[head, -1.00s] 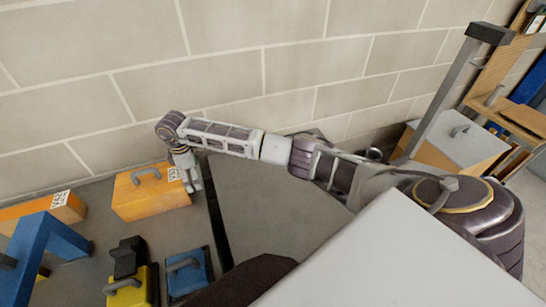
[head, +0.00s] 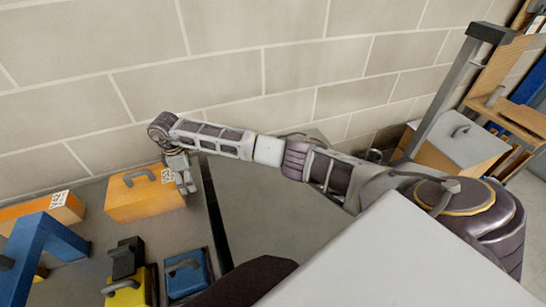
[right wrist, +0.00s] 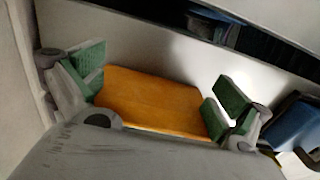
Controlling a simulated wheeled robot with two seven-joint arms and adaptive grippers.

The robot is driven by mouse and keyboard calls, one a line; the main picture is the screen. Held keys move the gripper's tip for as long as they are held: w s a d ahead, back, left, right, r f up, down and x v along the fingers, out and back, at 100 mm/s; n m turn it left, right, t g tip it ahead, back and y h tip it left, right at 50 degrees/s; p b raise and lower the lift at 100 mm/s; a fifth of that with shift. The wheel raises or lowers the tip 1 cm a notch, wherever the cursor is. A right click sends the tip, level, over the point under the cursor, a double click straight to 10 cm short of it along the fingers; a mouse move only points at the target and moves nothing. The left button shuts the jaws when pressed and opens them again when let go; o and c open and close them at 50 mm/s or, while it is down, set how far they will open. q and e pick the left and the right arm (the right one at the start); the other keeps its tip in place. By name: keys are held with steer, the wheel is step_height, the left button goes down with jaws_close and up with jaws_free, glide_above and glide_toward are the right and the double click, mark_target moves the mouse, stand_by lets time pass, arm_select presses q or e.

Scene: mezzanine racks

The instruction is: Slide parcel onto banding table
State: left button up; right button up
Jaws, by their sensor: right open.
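An orange parcel (head: 143,197) with a grey handle and a white label sits upright on the left grey surface (head: 102,215), near the wall. My right gripper (head: 187,182) is at its right end, beside the label, with its fingers pointing down. In the right wrist view the fingers (right wrist: 157,102) with green pads are apart, and the orange parcel (right wrist: 150,98) shows beyond and between them. I cannot tell whether they touch it. A second grey surface (head: 260,205) lies to the right, past a dark strip. I cannot tell which surface is the banding table. My left gripper is out of view.
Another orange box (head: 42,211) stands farther left, behind a blue frame (head: 45,240). A black box (head: 127,258), a yellow box (head: 128,290) and a blue box (head: 187,275) stand in front. A block wall (head: 230,75) runs behind. The right grey surface is bare.

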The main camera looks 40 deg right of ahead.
steer(key=shift+a, duration=0.2)
steer(key=shift+a, duration=0.15)
stand_by(0.4)
steer(key=shift+w+a, duration=0.1)
stand_by(0.4)
steer(key=shift+a, duration=0.15)
